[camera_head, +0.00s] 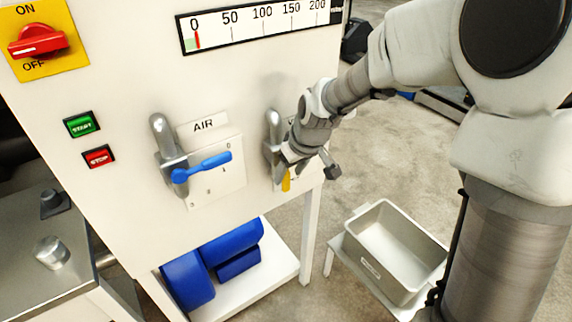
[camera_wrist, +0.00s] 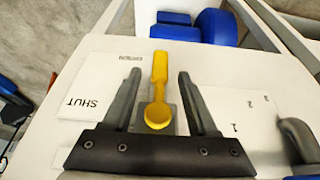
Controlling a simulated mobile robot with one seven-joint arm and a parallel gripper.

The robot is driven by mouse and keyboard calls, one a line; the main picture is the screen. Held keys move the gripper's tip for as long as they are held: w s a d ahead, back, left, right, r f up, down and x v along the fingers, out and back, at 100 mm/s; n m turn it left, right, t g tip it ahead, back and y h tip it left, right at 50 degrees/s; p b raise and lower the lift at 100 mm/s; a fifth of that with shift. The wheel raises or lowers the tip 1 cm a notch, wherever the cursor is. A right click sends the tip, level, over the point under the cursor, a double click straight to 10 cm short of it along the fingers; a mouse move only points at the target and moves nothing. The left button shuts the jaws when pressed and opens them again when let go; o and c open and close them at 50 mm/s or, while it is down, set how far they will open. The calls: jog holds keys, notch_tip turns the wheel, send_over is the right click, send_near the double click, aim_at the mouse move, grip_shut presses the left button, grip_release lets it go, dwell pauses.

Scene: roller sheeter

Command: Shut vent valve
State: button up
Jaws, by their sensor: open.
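The vent valve's yellow lever (camera_wrist: 159,66) shows in the wrist view, with its round hub nearest me and its handle pointing away, beside the OPEN lettering. The white valve plate (camera_wrist: 80,105) also carries the word SHUT to the left. My gripper (camera_wrist: 159,75) is open, one finger on each side of the lever, with visible gaps; I cannot tell whether either touches. In the head view my gripper (camera_head: 288,163) is at the panel's right part and hides most of the valve. The yellow handle (camera_head: 286,181) shows below it, pointing down.
The AIR valve's blue lever (camera_head: 203,166) is left of my gripper, with a grey pipe (camera_head: 166,140) beside it. A red switch (camera_head: 38,41), start and stop buttons, and a gauge (camera_head: 258,24) are on the panel. A grey bin (camera_head: 365,262) stands at lower right.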

aim_at(288, 176)
jog(key=x, duration=0.4)
jog(key=shift+f+b, duration=0.1)
jog(key=shift+b, duration=0.25)
jog(key=shift+c, duration=0.3)
grip_shut()
dwell(0.8)
